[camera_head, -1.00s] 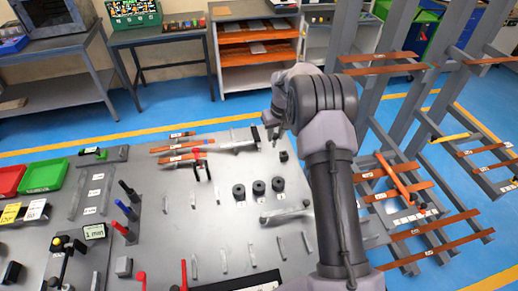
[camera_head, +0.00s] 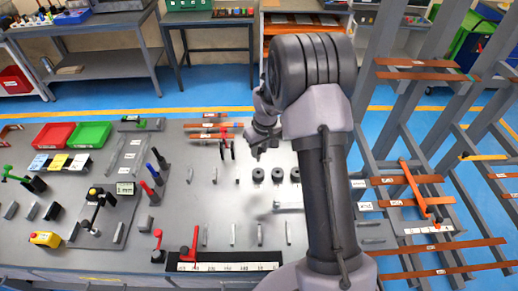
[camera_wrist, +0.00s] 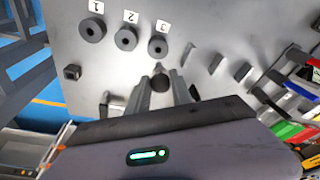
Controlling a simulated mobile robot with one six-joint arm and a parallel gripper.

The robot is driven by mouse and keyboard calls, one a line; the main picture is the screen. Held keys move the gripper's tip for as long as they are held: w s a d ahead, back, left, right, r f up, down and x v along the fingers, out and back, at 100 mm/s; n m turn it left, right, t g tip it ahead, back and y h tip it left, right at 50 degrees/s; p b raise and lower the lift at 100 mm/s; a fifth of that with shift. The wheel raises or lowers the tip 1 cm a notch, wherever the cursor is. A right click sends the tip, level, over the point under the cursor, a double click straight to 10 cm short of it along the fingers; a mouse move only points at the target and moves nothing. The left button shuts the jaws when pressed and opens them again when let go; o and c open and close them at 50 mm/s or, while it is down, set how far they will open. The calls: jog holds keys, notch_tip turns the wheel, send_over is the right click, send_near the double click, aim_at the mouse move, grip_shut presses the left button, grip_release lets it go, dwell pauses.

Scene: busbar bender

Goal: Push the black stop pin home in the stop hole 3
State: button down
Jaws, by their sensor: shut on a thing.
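Three black round pieces with centre holes stand in a row on the grey bench, labelled 1, 2 and 3. In the wrist view, the one labelled 3 (camera_wrist: 158,46) is nearest my gripper (camera_wrist: 161,84). The fingers are shut on a dark pin (camera_wrist: 160,79) with a small pale tip, which appears just short of piece 3 in the picture; its height above the bench is unclear. In the head view, my gripper (camera_head: 259,151) is behind the leftmost round piece (camera_head: 258,175). The pin cannot be made out there.
A small black block (camera_wrist: 72,72) stands beside the row. Several thin grey strips stand on the bench (camera_head: 220,215). Red-handled clamps (camera_head: 226,148) are left of my gripper. Red and green trays (camera_head: 90,134) are at far left; a rack with copper bars (camera_head: 415,203) is at right.

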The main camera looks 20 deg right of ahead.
aim_at(259, 160)
jog(key=shift+s+b+x, duration=0.2)
jog(key=shift+b+x, duration=0.55)
jog(key=shift+x, duration=0.2)
jog(key=shift+s+b+x, duration=0.2)
jog(key=shift+b+x, duration=0.5)
jog(key=shift+x, duration=0.25)
jog(key=shift+s+b+x, duration=0.2)
jog(key=shift+b+x, duration=0.55)
jog(key=shift+x, duration=0.2)
jog(key=shift+f+b, duration=0.25)
jog(key=shift+b, duration=0.35)
jog(key=shift+f, duration=0.3)
jog(key=shift+s+b+x, duration=0.15)
jog(key=shift+b+x, duration=0.6)
jog(key=shift+b, duration=0.05)
jog(key=shift+s+b+x, duration=0.15)
jog(key=shift+b+x, duration=0.65)
jog(key=c, duration=1.1)
grip_release()
jog(key=shift+d+f, duration=0.1)
jog(key=shift+o, duration=0.2)
jog(key=p+v, duration=0.4)
jog(key=v, duration=1.3)
jog(key=shift+r, duration=0.3)
